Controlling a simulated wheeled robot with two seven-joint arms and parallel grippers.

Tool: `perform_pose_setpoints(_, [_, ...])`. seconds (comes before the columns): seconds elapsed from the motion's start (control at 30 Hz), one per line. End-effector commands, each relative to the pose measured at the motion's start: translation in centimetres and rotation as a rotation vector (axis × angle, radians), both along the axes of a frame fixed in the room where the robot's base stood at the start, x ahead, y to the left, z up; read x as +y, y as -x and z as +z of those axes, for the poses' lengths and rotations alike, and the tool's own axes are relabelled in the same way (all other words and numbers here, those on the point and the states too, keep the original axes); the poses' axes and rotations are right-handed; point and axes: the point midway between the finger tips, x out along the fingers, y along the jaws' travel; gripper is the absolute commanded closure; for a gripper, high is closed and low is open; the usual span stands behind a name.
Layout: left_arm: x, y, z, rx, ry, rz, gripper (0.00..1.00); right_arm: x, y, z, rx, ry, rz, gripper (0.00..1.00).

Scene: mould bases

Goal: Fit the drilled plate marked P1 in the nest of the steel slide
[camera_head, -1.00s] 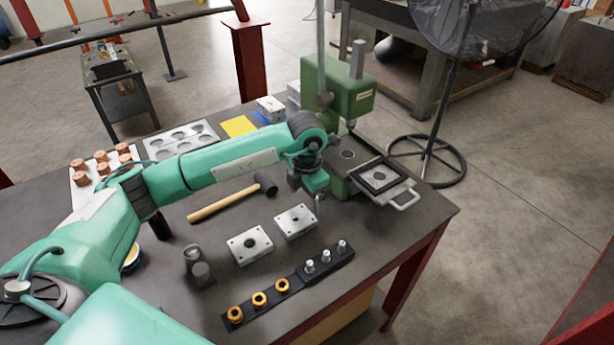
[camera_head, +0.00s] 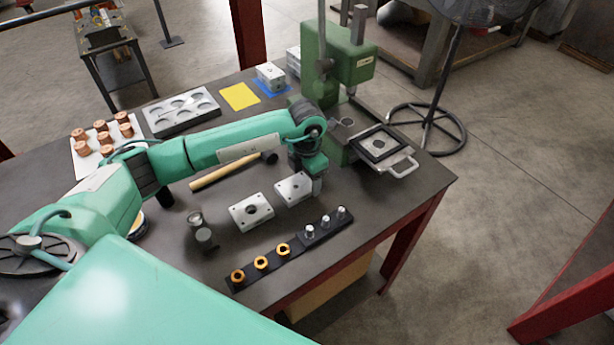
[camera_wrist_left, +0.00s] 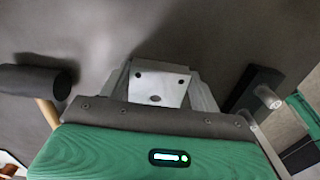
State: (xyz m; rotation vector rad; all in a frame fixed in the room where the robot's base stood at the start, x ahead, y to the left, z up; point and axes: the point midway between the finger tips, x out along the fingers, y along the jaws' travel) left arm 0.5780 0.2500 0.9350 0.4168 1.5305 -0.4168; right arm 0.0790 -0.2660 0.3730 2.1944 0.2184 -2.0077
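Two light metal drilled plates lie on the dark bench: one at the left (camera_head: 251,211) and one at the right (camera_head: 291,187). No P1 mark is readable on either. My left gripper (camera_head: 318,187) points down at the right end of the right plate. In the left wrist view a drilled plate (camera_wrist_left: 158,88) shows between its two spread fingers; I cannot tell whether they touch it. The steel slide (camera_head: 401,167), with a dark square nest and a loop handle, sits at the green press. My right gripper is not in view.
A green press (camera_head: 337,62) stands behind my left gripper. A hammer (camera_head: 225,175) lies left of it. A dark strip (camera_head: 290,250) with brass rings and metal pins lies in front.

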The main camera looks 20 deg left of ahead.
Motion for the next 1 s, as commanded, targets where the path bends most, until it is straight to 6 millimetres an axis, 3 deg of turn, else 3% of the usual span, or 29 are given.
perform_pose_setpoints(0.67, [0.0,0.0,2.0,-0.001,0.001,0.000,0.71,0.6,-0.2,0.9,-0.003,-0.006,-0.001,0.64])
perform_pose_setpoints(1.0, [0.0,0.0,2.1,-0.001,0.001,0.000,0.71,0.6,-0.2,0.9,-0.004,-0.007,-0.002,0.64])
